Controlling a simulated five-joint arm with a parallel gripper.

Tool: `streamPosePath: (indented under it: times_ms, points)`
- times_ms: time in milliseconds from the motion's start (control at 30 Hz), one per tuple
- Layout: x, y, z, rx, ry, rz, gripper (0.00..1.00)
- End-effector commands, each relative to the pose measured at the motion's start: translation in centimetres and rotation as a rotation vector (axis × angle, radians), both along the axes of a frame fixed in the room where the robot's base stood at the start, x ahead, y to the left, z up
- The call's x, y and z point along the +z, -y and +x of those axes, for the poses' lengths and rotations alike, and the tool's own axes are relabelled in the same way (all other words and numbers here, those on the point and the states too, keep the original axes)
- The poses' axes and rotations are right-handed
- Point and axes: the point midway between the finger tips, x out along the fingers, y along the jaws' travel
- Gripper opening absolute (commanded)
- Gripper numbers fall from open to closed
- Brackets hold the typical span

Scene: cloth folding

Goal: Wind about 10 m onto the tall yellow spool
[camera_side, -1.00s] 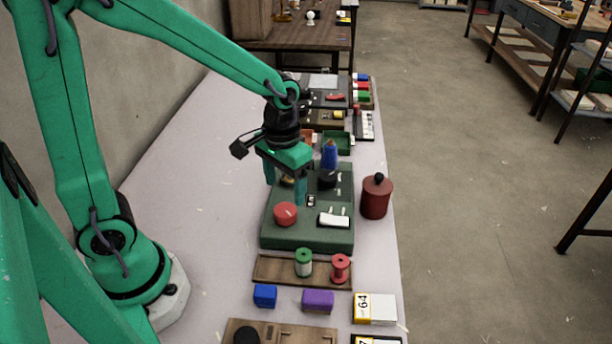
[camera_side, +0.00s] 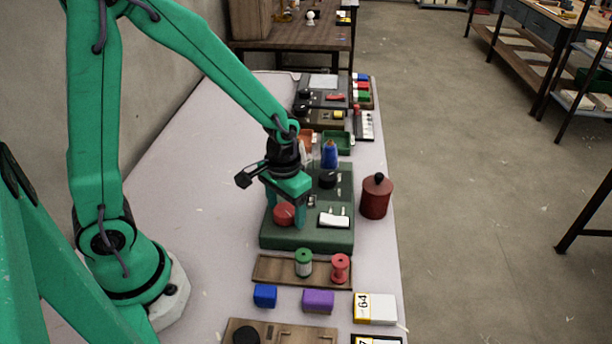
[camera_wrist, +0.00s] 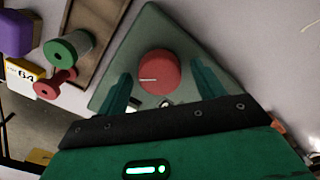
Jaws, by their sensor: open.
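The green winding machine (camera_side: 306,238) stands on the table with a red round knob (camera_side: 282,212) at its front left and a white switch-like part (camera_side: 333,220) at its right. My gripper (camera_side: 286,208) is open and points down at the knob. In the wrist view the red knob (camera_wrist: 159,71), with a pale mark line, lies between my two spread fingers (camera_wrist: 163,88), with gaps on both sides. A blue cone (camera_side: 329,155) stands behind the machine's black round part (camera_side: 327,180). I cannot make out a tall yellow spool for certain; my gripper hides part of the machine.
A wooden tray (camera_side: 272,268) in front holds a green spool (camera_side: 303,262) and a red spool (camera_side: 340,267). Blue (camera_side: 265,295) and purple (camera_side: 317,300) blocks lie nearer. A dark red canister (camera_side: 376,197) stands at right. The table's left side is clear.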

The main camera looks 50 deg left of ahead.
Motion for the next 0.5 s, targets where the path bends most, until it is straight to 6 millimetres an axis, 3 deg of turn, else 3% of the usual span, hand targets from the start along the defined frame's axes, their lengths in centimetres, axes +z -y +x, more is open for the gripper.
streamPosePath:
  times_ms: [33,267,500]
  points:
    - [0.01,0.00,0.00,0.000,0.000,0.000,0.68]
    - [0.03,0.00,0.02,0.000,0.001,0.000,0.23]
    - [0.05,0.00,0.02,-0.011,0.001,0.000,0.24]
